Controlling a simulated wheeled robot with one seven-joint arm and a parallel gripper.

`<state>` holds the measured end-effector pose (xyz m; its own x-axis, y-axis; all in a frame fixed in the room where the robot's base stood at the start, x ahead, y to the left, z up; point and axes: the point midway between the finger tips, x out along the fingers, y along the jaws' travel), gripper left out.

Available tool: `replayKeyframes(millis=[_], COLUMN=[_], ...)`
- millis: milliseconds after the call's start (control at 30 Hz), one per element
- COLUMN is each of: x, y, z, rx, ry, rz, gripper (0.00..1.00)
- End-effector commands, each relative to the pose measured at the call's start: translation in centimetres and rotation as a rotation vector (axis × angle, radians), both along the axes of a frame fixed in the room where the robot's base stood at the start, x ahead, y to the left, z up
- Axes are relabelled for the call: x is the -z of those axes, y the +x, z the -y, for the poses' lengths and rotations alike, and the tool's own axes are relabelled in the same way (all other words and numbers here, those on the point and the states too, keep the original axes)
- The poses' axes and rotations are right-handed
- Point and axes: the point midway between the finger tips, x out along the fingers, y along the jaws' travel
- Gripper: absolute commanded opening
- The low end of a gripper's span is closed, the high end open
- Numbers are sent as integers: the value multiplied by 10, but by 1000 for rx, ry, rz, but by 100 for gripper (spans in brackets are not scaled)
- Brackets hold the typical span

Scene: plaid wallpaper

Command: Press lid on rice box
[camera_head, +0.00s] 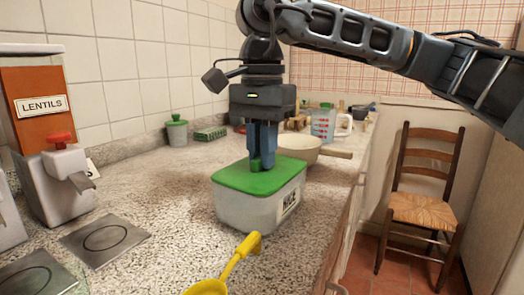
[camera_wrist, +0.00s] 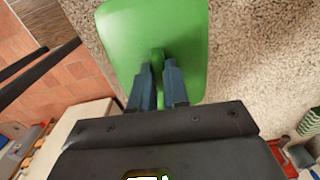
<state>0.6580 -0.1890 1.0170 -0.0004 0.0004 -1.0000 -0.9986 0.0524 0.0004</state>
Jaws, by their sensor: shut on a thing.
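The rice box (camera_head: 247,212) is a pale container with a RICE label on its right side, standing on the speckled counter. The green lid (camera_head: 240,178) lies over its top in the head view, and it fills the upper middle of the wrist view (camera_wrist: 120,35). My gripper (camera_head: 262,166) points straight down over the lid, shut on the lid's green knob. In the wrist view my gripper's fingers (camera_wrist: 157,75) close around the knob (camera_wrist: 157,56). Whether the lid is seated all round the rim I cannot tell.
A yellow scoop (camera_head: 240,256) lies in front of the box. A pale pan (camera_head: 298,146) and a measuring jug (camera_head: 324,124) stand behind it. A lentils dispenser (camera_head: 38,110) is at left, by flat metal plates (camera_head: 104,240). The counter's edge is at right, with a chair (camera_head: 424,200) beyond.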

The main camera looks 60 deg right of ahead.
Motion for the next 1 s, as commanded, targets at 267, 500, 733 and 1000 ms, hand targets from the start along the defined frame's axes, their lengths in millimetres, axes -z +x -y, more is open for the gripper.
replayKeyframes(millis=[267,500,733,1000], x=[0,0,0,0], y=[0,0,0,0], z=[0,0,0,0], rx=[0,0,0,0], ry=[0,0,0,0], rz=[0,0,0,0], gripper=[0,30,45,62])
